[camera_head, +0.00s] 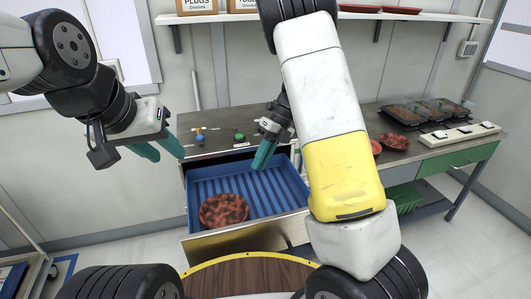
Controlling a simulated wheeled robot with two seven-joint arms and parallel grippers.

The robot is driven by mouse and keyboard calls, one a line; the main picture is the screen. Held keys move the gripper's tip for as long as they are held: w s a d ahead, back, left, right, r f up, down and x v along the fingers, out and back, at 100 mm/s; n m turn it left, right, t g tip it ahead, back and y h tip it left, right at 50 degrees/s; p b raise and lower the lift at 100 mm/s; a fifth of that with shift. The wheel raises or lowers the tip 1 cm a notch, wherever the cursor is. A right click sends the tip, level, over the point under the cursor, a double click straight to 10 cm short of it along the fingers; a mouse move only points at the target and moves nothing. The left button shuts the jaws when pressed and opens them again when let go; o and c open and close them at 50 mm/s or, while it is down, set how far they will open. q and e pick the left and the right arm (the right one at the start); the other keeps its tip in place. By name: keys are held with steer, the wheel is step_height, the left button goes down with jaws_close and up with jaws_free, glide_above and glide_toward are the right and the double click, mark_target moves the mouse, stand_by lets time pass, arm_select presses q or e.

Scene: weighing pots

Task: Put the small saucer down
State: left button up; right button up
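A round reddish-brown mottled saucer (223,210) lies in the front left of an open drawer with a blue ribbed lining (270,192). Whether this is the small saucer I cannot tell. My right gripper (261,162) points down above the back of the drawer, apart from that saucer. Its teal fingers overlap in this view, and I see nothing between them. My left gripper (167,154) hangs in the air left of the drawer, with its two teal fingers apart and nothing between them. Another reddish dish (394,141) lies on the worktop, partly beside a second one (376,147) that my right arm partly hides.
The worktop (222,134) behind the drawer carries a blue knob-like item (200,137) and a green one (239,136). Black seedling trays (405,114) and a white strip device (458,135) stand at the right. A wall shelf (415,16) runs above. My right arm hides the middle.

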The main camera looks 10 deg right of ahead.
steer(key=s+d+r+n+t+h, duration=0.1)
steer(key=s+d+r+n+t, duration=0.3)
steer(key=s+r+n, duration=0.5)
steer(key=s+d+r+n+t+h, duration=0.2)
steer(key=s+r+n, duration=0.8)
steer(key=n, duration=1.1)
steer(key=s+d+t, duration=0.1)
steer(key=d+t, duration=0.1)
steer(key=t, duration=0.1)
steer(key=shift+s+d, duration=0.3)
steer(key=shift+d, duration=0.1)
